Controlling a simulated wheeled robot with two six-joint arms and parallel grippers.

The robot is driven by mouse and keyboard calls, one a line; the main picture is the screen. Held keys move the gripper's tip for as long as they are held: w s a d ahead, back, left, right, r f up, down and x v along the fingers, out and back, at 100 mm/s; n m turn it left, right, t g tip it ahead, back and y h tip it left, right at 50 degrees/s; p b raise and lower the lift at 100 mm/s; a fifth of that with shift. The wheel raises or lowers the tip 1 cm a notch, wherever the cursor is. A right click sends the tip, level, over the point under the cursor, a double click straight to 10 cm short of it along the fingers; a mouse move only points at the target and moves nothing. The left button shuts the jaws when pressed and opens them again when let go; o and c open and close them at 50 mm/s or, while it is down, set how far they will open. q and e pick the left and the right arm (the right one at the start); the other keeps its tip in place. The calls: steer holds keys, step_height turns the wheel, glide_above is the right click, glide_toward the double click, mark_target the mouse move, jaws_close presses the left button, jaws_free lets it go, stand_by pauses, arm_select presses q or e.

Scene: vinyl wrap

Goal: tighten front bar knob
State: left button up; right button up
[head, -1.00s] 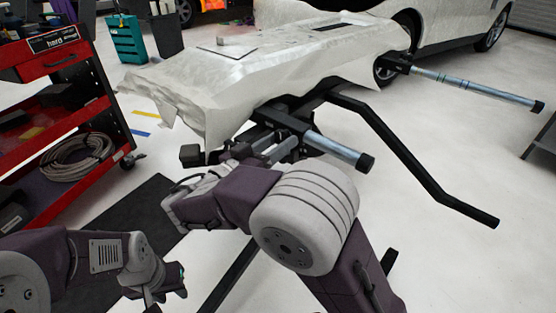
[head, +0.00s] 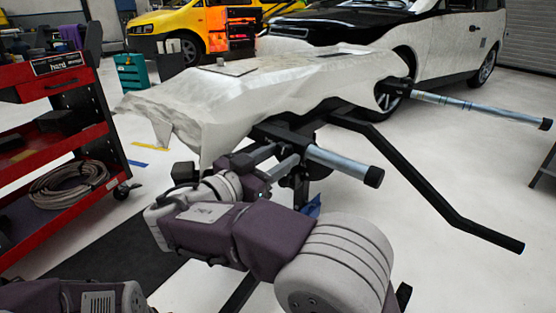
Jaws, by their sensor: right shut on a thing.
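The front bar (head: 340,163) is a silver tube with a black end cap, under the near end of the covered panel on the black stand (head: 290,130). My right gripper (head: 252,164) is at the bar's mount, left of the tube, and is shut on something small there. The front bar knob cannot be made out; my gripper and wrist cover that spot. My left gripper is out of the picture; only part of my left arm shows at the bottom left.
A panel draped in white wrap (head: 215,100) lies on the stand. A second silver bar (head: 480,106) and a bent black leg (head: 430,190) reach out to the right. A red tool cart (head: 60,130) stands at the left. The floor at right is mostly clear.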

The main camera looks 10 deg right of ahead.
steer(key=shift+r, duration=0.1)
steer(key=o, duration=1.4)
steer(key=shift+s+a, duration=0.2)
steer(key=shift+a, duration=0.05)
steer(key=v, duration=0.8)
steer(key=shift+s+a+b, duration=0.15)
steer(key=shift+b, duration=0.15)
